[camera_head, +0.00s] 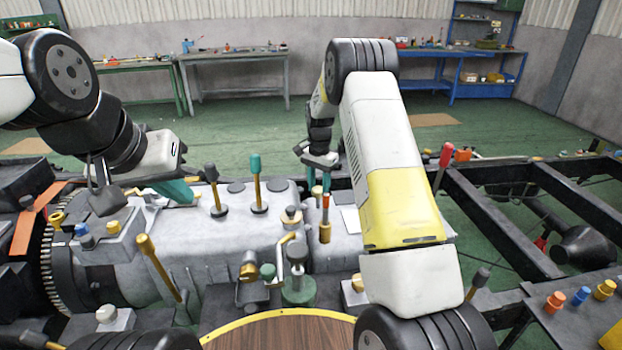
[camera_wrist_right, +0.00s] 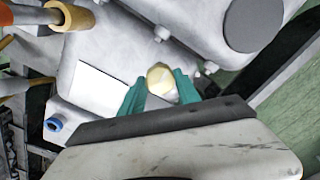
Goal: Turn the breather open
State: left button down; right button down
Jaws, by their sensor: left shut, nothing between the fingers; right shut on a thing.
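The breather, a small round cap with a pale yellow and cream top (camera_wrist_right: 161,83), sits on the grey housing in the right wrist view. The teal fingers of my right gripper (camera_wrist_right: 160,92) are shut on it, one on each side. In the head view my right gripper (camera_head: 319,178) reaches down to the far side of the grey housing (camera_head: 235,240), and the breather is hard to make out there. My left gripper (camera_head: 178,190) is shut and empty, above the left part of the housing.
A red-tipped gold fitting (camera_head: 325,232) stands close to my right gripper. A black chassis frame (camera_head: 500,220) extends right. Workbenches (camera_head: 235,60) stand far back.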

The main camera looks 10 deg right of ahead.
jog(key=shift+n, duration=0.3)
jog(key=n, duration=1.2)
jog(key=shift+n, duration=2.5)
jog(key=c, duration=0.9)
grip_release()
